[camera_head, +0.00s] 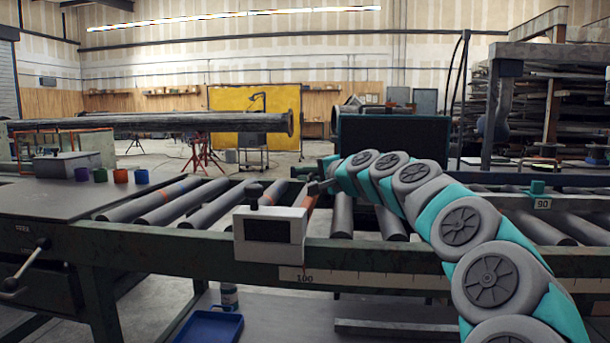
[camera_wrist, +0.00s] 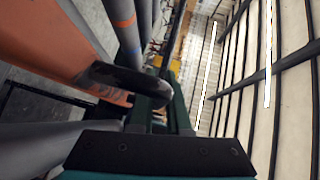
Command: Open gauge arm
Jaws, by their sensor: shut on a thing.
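The gauge arm (camera_head: 306,200) is an orange bar that rises at a tilt beside the white gauge box (camera_head: 270,232) on the front rail. In the wrist view the orange arm (camera_wrist: 65,45) fills the upper left, and a dark rounded handle (camera_wrist: 118,77) sticks out from it. My gripper (camera_head: 319,187) is at the upper end of the orange arm. In the wrist view my gripper (camera_wrist: 163,105) is shut on the dark handle. The handle's end between the fingers is partly hidden.
Grey rollers (camera_head: 205,205) lie left of the gauge, and more lie to its right. Several coloured cups (camera_head: 120,176) stand on the left table. A long flanged pipe (camera_head: 150,123) and a dark panel (camera_head: 395,138) are behind. A blue tray (camera_head: 212,326) is below.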

